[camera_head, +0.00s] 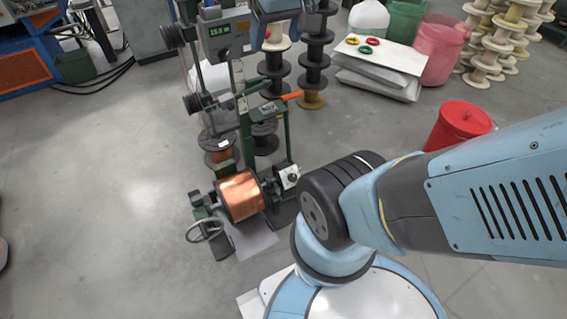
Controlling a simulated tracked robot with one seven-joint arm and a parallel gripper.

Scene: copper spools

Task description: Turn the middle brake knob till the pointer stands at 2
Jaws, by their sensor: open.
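A green machine stand (245,125) stands left of my arm. A copper-wound spool (241,196) is mounted low on it. Right of the spool, a small white box (288,176) carries a small dark round knob (292,177). Its scale and pointer are too small to read. I cannot tell whether this is the middle brake knob, and no clear row of knobs shows. My arm runs from my base out past the right edge.
A display unit (220,32) tops the stand. A handwheel (205,230) sits at lower left. Black spools (314,60) stand behind. A red bin (460,125) stands right of the stand, behind my arm. White slabs (382,55) lie at the back.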

